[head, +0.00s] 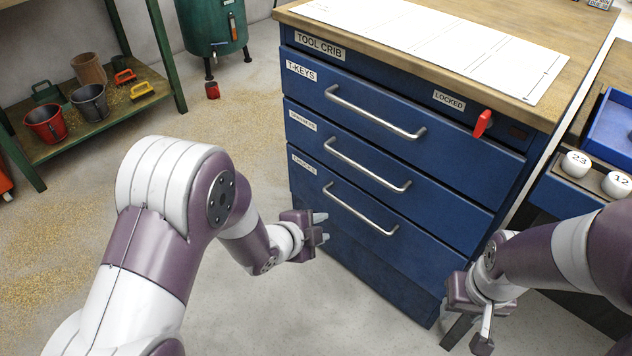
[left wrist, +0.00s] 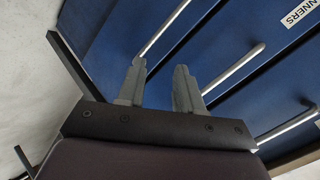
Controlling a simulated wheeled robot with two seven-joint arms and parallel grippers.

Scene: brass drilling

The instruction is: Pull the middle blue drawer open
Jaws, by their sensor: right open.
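The blue cabinet's middle drawer (head: 420,199) sits flush and closed, its label small and hard to read. Its silver bar handle (head: 366,166) slants across the front. My left gripper (head: 323,228) is open and empty, in front of the cabinet's lower left, below the middle handle in the picture and apart from it. In the left wrist view the fingers (left wrist: 160,85) are spread, with several handles beyond them and a partly cut label (left wrist: 302,12) ending in "NNERS". My right gripper (head: 471,325) is open and empty by the cabinet's lower right corner.
The top drawer, T-KEYS (head: 301,71), and the bottom drawer (head: 385,244) are closed. A red latch (head: 482,123) sits beside a LOCKED label (head: 449,101). A shelf with buckets (head: 90,103) stands at left.

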